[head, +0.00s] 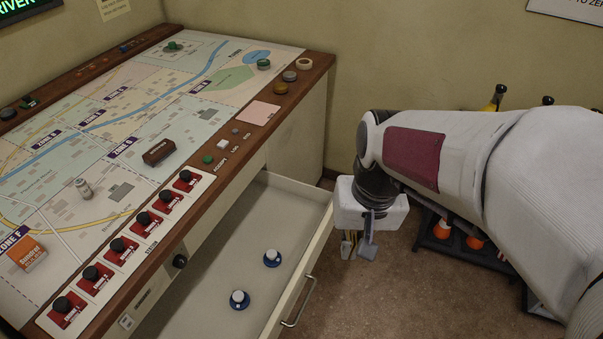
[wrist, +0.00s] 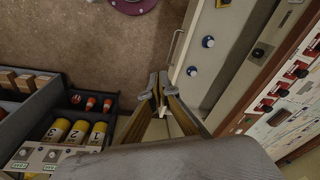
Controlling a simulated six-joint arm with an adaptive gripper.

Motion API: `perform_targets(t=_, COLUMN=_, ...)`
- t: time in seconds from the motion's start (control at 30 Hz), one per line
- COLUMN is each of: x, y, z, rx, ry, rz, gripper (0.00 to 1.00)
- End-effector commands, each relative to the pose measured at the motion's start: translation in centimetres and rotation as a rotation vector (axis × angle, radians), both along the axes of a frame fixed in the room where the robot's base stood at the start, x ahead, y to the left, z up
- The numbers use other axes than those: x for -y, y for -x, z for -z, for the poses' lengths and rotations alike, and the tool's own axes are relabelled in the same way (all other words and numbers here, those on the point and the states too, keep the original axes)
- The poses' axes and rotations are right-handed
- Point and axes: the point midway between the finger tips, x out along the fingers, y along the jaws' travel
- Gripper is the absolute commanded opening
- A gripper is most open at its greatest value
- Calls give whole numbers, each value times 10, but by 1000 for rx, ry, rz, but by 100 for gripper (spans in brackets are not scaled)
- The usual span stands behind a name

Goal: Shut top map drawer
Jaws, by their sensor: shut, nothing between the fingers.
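The map drawer stands pulled out from the console; its front panel (head: 318,254) is at the lower middle of the head view, with a metal handle (head: 298,303) on the outside. Two blue-and-white pieces (head: 272,258) (head: 239,299) stand on the drawer floor. My gripper (head: 358,248) is to the right of the drawer front, outside it and apart from it in the picture. It is shut and empty. In the wrist view the fingertips (wrist: 158,88) are together, beside the drawer front (wrist: 188,48) and its handle (wrist: 175,47). Whether they touch the panel is unclear.
The console top (head: 140,120) carries a map, red switches (head: 145,220) and small objects. Yellow cylinders (wrist: 77,133) show in the wrist view. Carpet (head: 370,300) is clear beside the drawer.

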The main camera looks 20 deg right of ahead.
Motion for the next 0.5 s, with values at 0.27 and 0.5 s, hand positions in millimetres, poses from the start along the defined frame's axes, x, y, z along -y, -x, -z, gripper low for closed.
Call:
perform_targets(t=0.27, x=16, y=-25, z=26, rx=-66, ry=-69, rz=153, gripper=0)
perform_targets(t=0.5, x=31, y=-47, z=51, rx=-112, ry=-129, rz=306, gripper=0)
